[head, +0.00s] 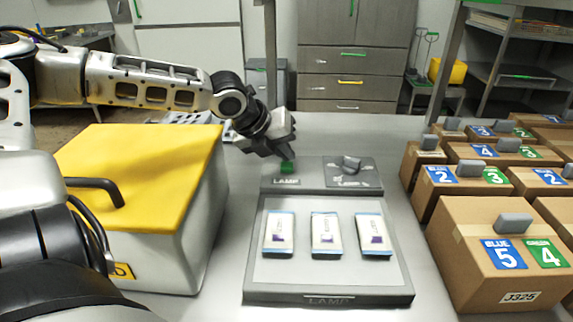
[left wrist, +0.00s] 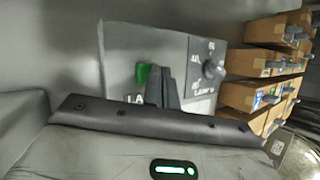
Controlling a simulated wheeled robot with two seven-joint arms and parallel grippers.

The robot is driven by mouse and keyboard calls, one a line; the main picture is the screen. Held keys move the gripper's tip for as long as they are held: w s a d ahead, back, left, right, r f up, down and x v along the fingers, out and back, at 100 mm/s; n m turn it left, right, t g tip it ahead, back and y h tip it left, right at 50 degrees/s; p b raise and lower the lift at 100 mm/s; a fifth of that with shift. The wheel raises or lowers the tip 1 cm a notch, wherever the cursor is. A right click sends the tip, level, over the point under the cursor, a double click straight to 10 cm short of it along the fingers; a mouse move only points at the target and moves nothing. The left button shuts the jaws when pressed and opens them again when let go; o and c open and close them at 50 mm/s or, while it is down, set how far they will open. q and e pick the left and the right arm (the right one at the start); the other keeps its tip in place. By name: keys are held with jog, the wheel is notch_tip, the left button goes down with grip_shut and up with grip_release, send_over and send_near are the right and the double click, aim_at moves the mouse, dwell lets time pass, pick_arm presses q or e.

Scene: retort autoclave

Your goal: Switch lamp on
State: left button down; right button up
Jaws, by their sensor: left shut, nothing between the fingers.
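The lamp unit (head: 262,189) is a grey panel on the table marked LAMP. It has a green button (head: 287,167) at its upper left and a grey rotary knob (head: 351,164) on a dial to the right. The button also shows in the left wrist view (left wrist: 143,74), as does the knob (left wrist: 213,68). My left gripper (head: 286,156) is shut and empty, with its fingertips just above and behind the button in the head view. I cannot tell whether they touch it. In the left wrist view the fingers (left wrist: 163,86) appear beside the button. My right gripper is not in view.
A lower tray (head: 330,286) marked LAMP holds three white packets (head: 326,233). A yellow-topped box (head: 150,165) stands to the left. Several cardboard boxes (head: 475,265) with blue and green number labels fill the right side. Bare table lies between tray and boxes.

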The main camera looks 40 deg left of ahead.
pick_arm(q)
jog(key=shift+f+b, duration=0.3)
jog(key=shift+f, duration=0.2)
dwell(0.7)
jog(key=shift+r, duration=0.1)
jog(key=shift+r+p, duration=0.9)
jog(key=shift+p, duration=0.3)
